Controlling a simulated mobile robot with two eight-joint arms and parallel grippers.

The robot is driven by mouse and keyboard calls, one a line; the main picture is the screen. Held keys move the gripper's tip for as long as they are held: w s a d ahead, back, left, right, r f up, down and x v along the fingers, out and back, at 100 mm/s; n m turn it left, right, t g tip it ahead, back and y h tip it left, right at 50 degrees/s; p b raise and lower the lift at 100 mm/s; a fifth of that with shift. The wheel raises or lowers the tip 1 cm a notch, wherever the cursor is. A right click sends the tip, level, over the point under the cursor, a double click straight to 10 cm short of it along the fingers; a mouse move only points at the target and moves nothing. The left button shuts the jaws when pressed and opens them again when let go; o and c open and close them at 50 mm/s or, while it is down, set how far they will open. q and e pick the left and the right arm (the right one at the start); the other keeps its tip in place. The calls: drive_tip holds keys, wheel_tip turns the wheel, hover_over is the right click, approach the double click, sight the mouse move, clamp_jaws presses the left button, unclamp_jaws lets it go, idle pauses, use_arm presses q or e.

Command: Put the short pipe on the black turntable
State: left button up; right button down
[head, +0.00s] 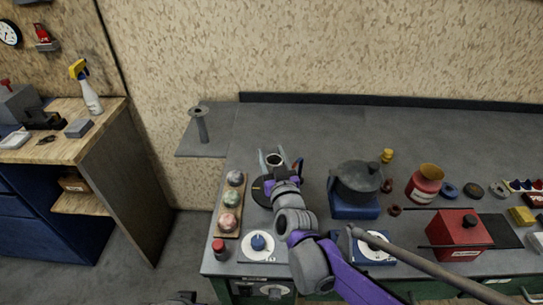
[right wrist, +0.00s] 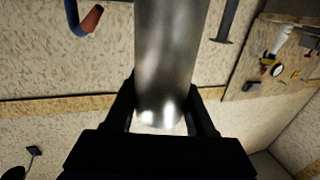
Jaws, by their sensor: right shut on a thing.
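My right gripper (head: 278,166) is over the grey bench, its arm coming up from the lower right. It is shut on the short pipe (head: 274,158), whose round open end shows between the fingers. In the right wrist view the pipe (right wrist: 168,60) is a shiny metal cylinder between the two dark fingers (right wrist: 166,105). The black turntable (head: 259,192) is a dark disc on the bench, partly hidden by my right wrist. The pipe appears close to the disc's far side; I cannot tell its height above it.
A wooden strip with several balls (head: 231,203) lies left of the turntable. A white dial plate with a blue knob (head: 258,243) is nearer. A dark pot on a blue base (head: 357,182) stands to the right. The bench behind the gripper is clear.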

drive_tip(key=shift+f, duration=0.1)
drive_tip(key=shift+c, duration=1.2)
unclamp_jaws()
drive_tip(key=shift+s+r, duration=0.15)
drive_tip(key=shift+r, duration=0.05)
drive_tip(key=v, duration=1.1)
drive_tip(key=shift+s+p, duration=0.3)
drive_tip(key=shift+s, duration=0.1)
drive_tip(key=shift+d, duration=0.15)
